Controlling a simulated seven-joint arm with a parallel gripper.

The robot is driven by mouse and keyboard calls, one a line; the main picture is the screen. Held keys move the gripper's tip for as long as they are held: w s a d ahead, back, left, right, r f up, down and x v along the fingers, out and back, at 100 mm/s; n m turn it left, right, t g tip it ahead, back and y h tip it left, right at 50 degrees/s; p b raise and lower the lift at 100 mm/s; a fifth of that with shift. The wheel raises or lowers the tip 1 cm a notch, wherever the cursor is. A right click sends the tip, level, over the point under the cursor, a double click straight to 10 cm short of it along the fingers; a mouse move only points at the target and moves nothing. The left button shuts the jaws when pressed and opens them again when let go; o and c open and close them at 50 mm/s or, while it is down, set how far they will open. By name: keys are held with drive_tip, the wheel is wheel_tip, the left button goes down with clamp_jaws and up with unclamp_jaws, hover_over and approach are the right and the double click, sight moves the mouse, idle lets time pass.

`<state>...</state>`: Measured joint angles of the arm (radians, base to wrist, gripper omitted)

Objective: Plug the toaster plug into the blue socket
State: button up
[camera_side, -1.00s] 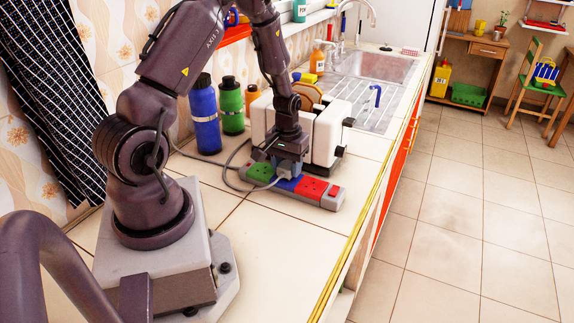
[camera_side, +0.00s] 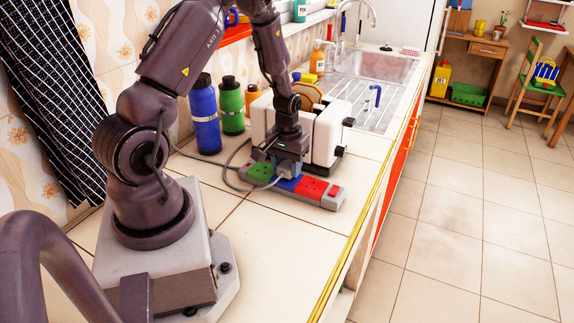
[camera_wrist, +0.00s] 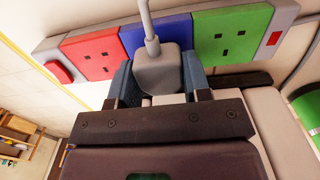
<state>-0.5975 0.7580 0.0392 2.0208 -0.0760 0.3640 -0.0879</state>
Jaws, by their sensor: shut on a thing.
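My gripper (camera_side: 288,168) is shut on the grey toaster plug (camera_wrist: 158,72), with a dark finger on each side of it in the wrist view. The plug is at the blue socket (camera_wrist: 150,32), between the red socket (camera_wrist: 91,53) and the green socket (camera_wrist: 234,34) of the power strip (camera_side: 329,199). The plug covers part of the blue socket, so I cannot tell whether its pins are in the holes. The grey cord (camera_wrist: 149,25) rises from the plug and loops left in the side view. The white toaster (camera_side: 328,135) stands behind the gripper.
A blue bottle (camera_side: 205,115) and a green bottle (camera_side: 231,106) stand left of the toaster by the wall. The sink (camera_side: 372,68) is beyond the toaster. The counter's front (camera_side: 290,240) is clear up to its yellow-trimmed edge.

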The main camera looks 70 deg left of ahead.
sight(287, 164)
drive_tip(key=shift+f, duration=0.5)
drive_tip(key=o, duration=1)
wheel_tip(287, 164, up, 13)
idle(0.3)
